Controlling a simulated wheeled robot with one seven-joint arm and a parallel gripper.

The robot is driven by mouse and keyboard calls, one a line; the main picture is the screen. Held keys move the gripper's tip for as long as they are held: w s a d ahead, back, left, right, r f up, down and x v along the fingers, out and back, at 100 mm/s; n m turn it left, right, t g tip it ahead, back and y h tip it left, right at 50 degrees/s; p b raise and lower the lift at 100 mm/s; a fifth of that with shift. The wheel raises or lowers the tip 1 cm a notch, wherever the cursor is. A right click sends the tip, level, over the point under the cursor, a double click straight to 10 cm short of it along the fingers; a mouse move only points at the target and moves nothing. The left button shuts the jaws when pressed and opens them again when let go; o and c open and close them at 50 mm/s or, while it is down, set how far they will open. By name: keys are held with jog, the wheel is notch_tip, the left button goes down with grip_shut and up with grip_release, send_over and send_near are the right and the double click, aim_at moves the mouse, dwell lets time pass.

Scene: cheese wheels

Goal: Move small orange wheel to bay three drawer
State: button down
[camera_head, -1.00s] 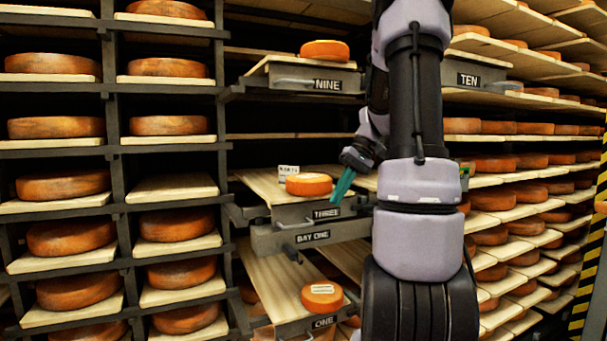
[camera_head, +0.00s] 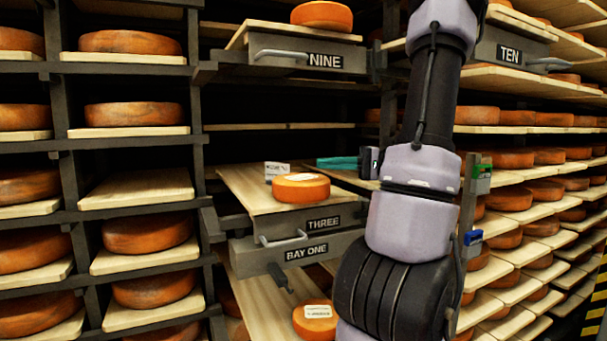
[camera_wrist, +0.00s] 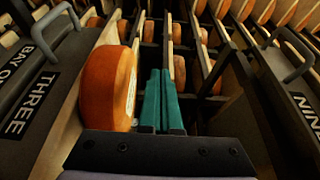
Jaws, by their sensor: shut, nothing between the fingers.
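A small orange wheel (camera_head: 301,188) with a pale label on top rests on the wooden board of the open drawer marked THREE (camera_head: 350,213). In the wrist view the wheel (camera_wrist: 103,85) is left of my fingers, and the drawer's front (camera_wrist: 48,120) is at the far left. My gripper (camera_head: 320,162) has teal fingers, shut and empty. In the head view they lie level, pointing left, just above and behind the wheel in the picture. In the wrist view the fingers (camera_wrist: 161,75) are side by side, apart from the wheel's flat labelled face.
Drawer NINE (camera_head: 278,55) stands open above with an orange wheel (camera_head: 322,15). Drawer TEN (camera_head: 510,45) is at upper right. Below, another board (camera_head: 262,300) holds a labelled wheel (camera_head: 315,320). A white card (camera_head: 277,171) stands behind the small wheel.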

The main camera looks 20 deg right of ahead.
aim_at(306, 174)
jog(key=w, duration=1.6)
jog(key=shift+w+d, duration=0.3)
jog(key=shift+w, duration=0.1)
jog(key=f, duration=0.5)
jog(key=shift+s+f, duration=0.1)
jog(key=shift+s, duration=0.65)
jog(key=shift+s, duration=0.1)
jog(key=shift+s, duration=0.8)
jog(key=shift+w, duration=0.1)
